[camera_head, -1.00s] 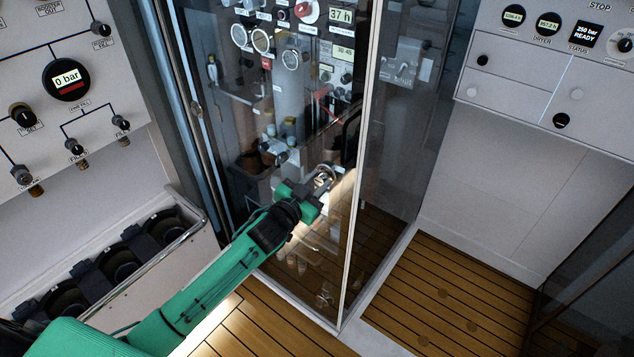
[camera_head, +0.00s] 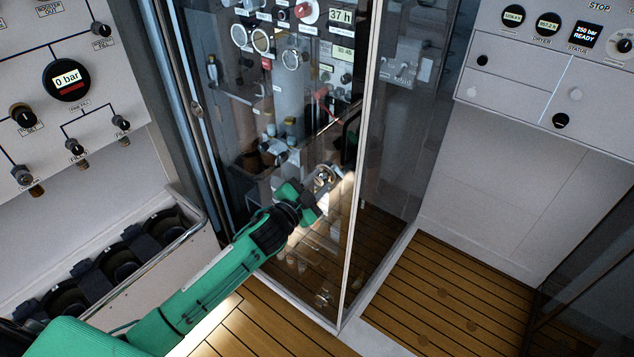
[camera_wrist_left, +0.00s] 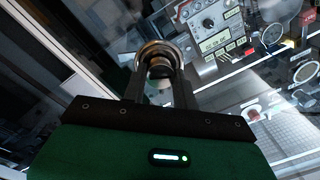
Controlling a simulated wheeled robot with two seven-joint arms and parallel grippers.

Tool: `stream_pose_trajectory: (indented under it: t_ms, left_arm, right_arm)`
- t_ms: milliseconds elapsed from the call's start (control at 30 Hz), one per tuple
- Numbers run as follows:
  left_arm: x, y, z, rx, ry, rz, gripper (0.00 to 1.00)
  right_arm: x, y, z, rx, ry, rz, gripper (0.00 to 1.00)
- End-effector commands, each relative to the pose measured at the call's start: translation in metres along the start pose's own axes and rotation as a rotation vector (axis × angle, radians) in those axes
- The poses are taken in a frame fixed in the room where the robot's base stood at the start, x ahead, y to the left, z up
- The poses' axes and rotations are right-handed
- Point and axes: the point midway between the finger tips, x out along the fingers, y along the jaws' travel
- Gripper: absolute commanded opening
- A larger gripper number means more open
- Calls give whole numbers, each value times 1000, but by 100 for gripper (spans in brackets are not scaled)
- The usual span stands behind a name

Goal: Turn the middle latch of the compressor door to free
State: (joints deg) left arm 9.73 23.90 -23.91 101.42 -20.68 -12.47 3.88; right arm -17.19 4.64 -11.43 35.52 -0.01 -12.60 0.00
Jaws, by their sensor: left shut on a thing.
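The compressor door (camera_head: 330,240) is a tall glass panel in a pale metal frame. Gauges and pipes show through it. My left arm reaches up to it from the lower left. My left gripper (camera_head: 325,177) is at the glass near the door's right frame edge. In the left wrist view, my left gripper (camera_wrist_left: 157,85) is shut on a round metallic latch (camera_wrist_left: 157,55), which sits between its two fingers. The latch is partly hidden by the fingers, so its exact angle is hard to tell. My right gripper is not in view.
A control panel with a 0 bar gauge (camera_head: 67,80) is at the left. Below it stands a rack (camera_head: 140,290) with dark round openings. A white panel with several knobs (camera_head: 560,75) is at the right. The wooden floor (camera_head: 445,300) is clear there.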

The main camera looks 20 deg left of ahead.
Motion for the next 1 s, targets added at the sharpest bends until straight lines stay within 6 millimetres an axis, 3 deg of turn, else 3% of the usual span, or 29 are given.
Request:
stream_pose_trajectory:
  t_ms: [1000]
  left_arm:
    - [-1,4,3,922,40,-7,6]
  right_arm:
    - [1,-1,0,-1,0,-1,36]
